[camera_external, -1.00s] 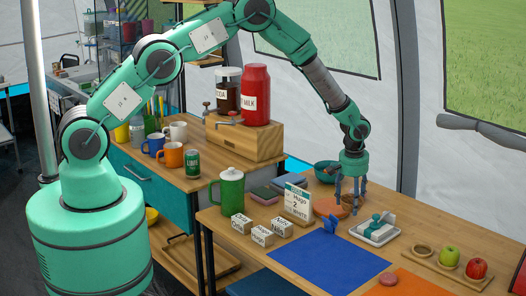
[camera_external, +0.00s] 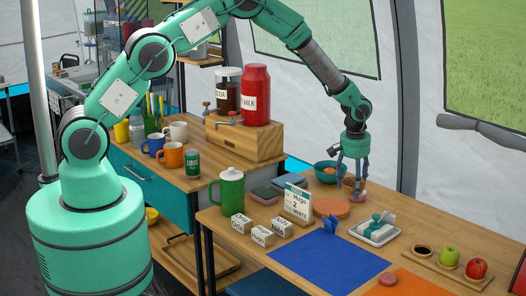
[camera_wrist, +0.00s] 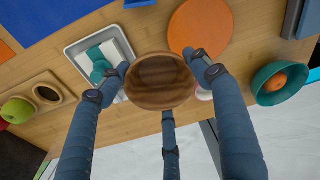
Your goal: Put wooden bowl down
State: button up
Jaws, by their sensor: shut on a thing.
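The wooden bowl (camera_external: 348,185) is brown and round. My gripper (camera_external: 351,180) has its fingers around it and holds it near the back edge of the table. In the wrist view the bowl (camera_wrist: 158,82) sits between the three blue fingers of my gripper (camera_wrist: 160,78), and its hollow looks empty. The bowl appears raised above the wooden table (camera_external: 300,255); the exact gap under it cannot be told.
A teal bowl (camera_external: 322,173) with an orange in it stands left of my gripper. An orange round mat (camera_external: 333,208) lies in front. A white tray (camera_external: 384,236) with a teal-handled item is to the right.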

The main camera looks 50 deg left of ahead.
jog(key=s+d+m+p, duration=0.1)
jog(key=s+d+m, duration=0.3)
jog(key=d, duration=0.3)
jog(key=s+d+r+m+h+p, duration=0.1)
jog(key=s+d+m+p, duration=0.2)
jog(key=d, duration=0.4)
jog(key=s+d+m, duration=0.4)
jog(key=s+d, duration=0.2)
jog(key=d, duration=0.2)
jog(key=shift+w+a+f, duration=0.15)
jog(key=shift+f, duration=1.15)
jog(key=shift+w+a+f, duration=0.1)
jog(key=shift+a+f, duration=0.05)
jog(key=shift+f, duration=1.1)
jog(key=w+d, duration=0.3)
jog(key=w, duration=0.1)
jog(key=w+d+f, duration=0.1)
jog(key=w+d, duration=0.2)
jog(key=w, duration=0.2)
jog(key=w+d, duration=0.3)
jog(key=w, duration=0.1)
jog(key=shift+w+f+b, duration=0.15)
jog(key=shift+f+b, duration=0.15)
jog(key=shift+b, duration=0.1)
jog(key=shift+f, duration=1.75)
